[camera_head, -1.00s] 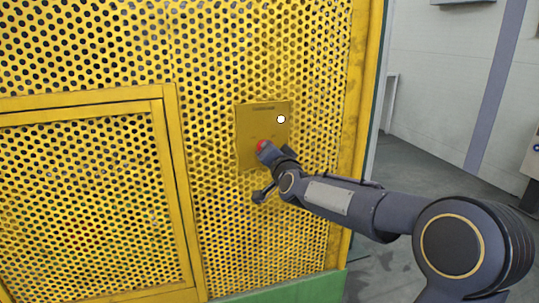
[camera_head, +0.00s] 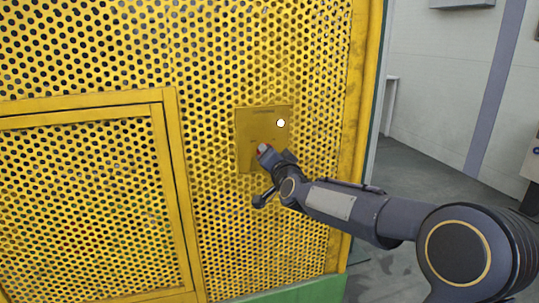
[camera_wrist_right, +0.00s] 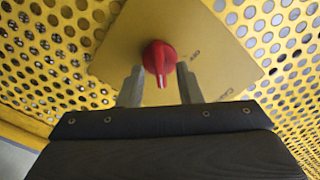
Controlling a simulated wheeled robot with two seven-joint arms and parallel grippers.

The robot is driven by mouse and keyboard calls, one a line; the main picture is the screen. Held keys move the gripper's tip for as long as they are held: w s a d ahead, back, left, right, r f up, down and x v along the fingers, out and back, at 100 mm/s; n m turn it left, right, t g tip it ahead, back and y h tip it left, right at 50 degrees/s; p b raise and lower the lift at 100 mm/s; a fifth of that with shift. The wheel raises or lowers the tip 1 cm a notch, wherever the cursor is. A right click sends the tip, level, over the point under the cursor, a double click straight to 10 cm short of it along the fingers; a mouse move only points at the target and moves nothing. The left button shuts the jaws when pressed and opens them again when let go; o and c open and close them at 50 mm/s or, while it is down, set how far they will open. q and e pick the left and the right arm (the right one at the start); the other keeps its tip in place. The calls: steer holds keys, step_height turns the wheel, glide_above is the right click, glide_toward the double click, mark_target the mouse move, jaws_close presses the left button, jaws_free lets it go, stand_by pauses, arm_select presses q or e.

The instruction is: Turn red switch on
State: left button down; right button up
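My right gripper (camera_wrist_right: 160,80) is open, with one finger on each side of the switch and small gaps showing. In the head view the right gripper (camera_head: 266,154) is at the plate and largely covers the switch. A white round spot (camera_head: 281,123) sits on the plate at upper right. My left gripper is in neither view.
The plate is on a yellow perforated guard wall (camera_head: 225,220). A framed perforated door (camera_head: 85,200) is at left, and a green base strip (camera_head: 295,290) runs below. Right of the yellow edge post (camera_head: 362,130) is open grey floor (camera_head: 420,170).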

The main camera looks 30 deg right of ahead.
steer(key=v, duration=0.7)
steer(key=shift+p, duration=0.35)
steer(key=shift+s+a, duration=0.1)
steer(key=shift+s, duration=0.1)
steer(key=s+a+f+n+g+y, duration=0.3)
steer(key=s+a+f+g, duration=0.15)
steer(key=s+f, duration=0.4)
steer(key=s+a+f+n+g+y, duration=0.2)
steer(key=s+a+f+n+g, duration=0.25)
steer(key=s, duration=0.65)
steer(key=s+a+f+n+g+y, duration=0.3)
steer(key=s+a+f, duration=0.4)
steer(key=s, duration=0.3)
step_height(320, 180, up, 30)
steer(key=p, duration=3)
steer(key=shift+d, duration=0.25)
